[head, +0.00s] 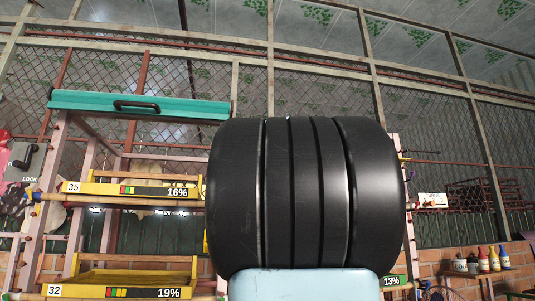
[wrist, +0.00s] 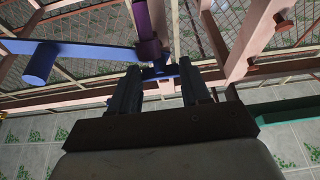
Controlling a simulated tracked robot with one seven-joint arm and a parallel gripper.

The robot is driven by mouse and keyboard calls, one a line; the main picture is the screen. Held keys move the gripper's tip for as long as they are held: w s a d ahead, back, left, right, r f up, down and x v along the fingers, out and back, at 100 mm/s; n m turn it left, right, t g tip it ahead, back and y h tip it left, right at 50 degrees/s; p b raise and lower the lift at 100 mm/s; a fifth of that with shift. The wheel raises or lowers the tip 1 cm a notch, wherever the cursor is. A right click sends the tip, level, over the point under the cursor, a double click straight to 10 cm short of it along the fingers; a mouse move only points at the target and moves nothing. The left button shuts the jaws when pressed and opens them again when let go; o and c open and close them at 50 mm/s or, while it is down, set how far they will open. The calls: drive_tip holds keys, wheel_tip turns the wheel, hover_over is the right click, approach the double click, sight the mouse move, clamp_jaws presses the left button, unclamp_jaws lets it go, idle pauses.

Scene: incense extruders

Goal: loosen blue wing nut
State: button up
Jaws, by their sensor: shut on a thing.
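The blue wing nut (wrist: 165,71) shows in the wrist view, small and dark blue, at the lower end of a purple rod (wrist: 148,28). My gripper (wrist: 158,76) has its two dark fingers on either side of the wing nut and is shut on it. The fingers hide part of the nut, and the exact contact is hard to see in the shade. In the head view neither my gripper nor the wing nut shows; my large black arm part covers the middle.
A blue bar with a round blue knob (wrist: 40,63) reaches in close left of my fingers. Pinkish frame posts (wrist: 250,38) stand to the right. In the head view, yellow trays (head: 135,188) sit left, under a teal drawer (head: 140,105). Bottles (head: 483,260) stand far right.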

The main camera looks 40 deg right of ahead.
drive_tip(key=shift+n+y, duration=0.4)
drive_tip(key=shift+n, duration=0.1)
drive_tip(key=n+y, duration=0.1)
drive_tip(key=n, duration=0.2)
drive_tip(key=n+t+y, duration=0.1)
drive_tip(key=n+y, duration=0.1)
drive_tip(key=n, duration=0.1)
drive_tip(key=shift+s+d+n, duration=0.1)
drive_tip(key=shift+d+n, duration=0.1)
drive_tip(key=shift+n, duration=0.2)
drive_tip(key=n+y, duration=0.1)
drive_tip(key=n, duration=0.2)
drive_tip(key=n+g+y, duration=0.1)
drive_tip(key=n+y, duration=0.1)
drive_tip(key=n, duration=0.2)
drive_tip(key=n+y, duration=0.1)
drive_tip(key=n, duration=0.3)
drive_tip(key=shift+s+d+r, duration=0.15)
drive_tip(key=shift+d+r, duration=0.15)
drive_tip(key=shift+r, duration=0.05)
drive_tip(key=n+g+y, duration=0.1)
drive_tip(key=n+g, duration=0.1)
drive_tip(key=n, duration=0.2)
drive_tip(key=shift+r+n, duration=0.1)
drive_tip(key=shift+n, duration=0.2)
drive_tip(key=o, duration=1)
drive_tip(key=shift+r, duration=0.1)
drive_tip(key=shift+o, duration=0.3)
